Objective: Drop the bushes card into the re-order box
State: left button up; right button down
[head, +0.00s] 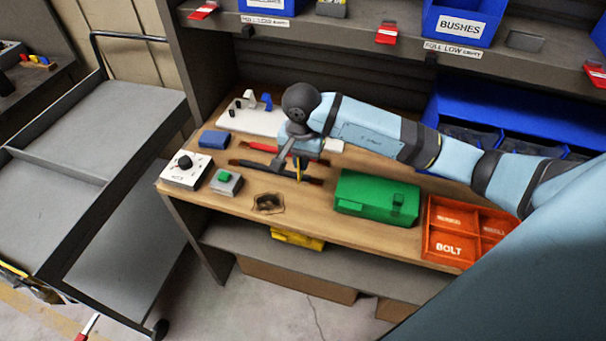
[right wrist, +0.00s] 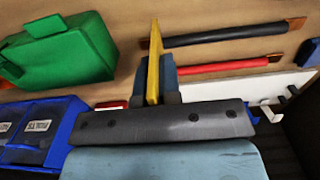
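My right gripper (head: 298,168) is over the wooden bench, with its fingers pointing down. It is shut on a thin yellow card, which also shows edge-on between the fingers in the right wrist view (right wrist: 153,78). No writing on the card can be read, so I cannot confirm that it is the bushes card. A blue bin labelled BUSHES (head: 462,22) stands on the upper shelf, with an empty-looking grey holder (head: 525,40) to its right. No label reading re-order shows. A yellow box (head: 297,238) sits below the bench top's front edge, partly hidden. My left gripper is out of view.
A green box (head: 376,198) and an orange divided tray (head: 455,240) stand right of the gripper. Black and red bars (right wrist: 225,34) lie beneath it. A white dial box (head: 186,171) and a grey block with green button (head: 226,182) stand left. A grey cart (head: 110,130) is beside the bench.

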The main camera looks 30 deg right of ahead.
aim_at(302, 175)
jog(key=shift+f, duration=3.75)
jog(key=c, duration=1.3)
grip_release()
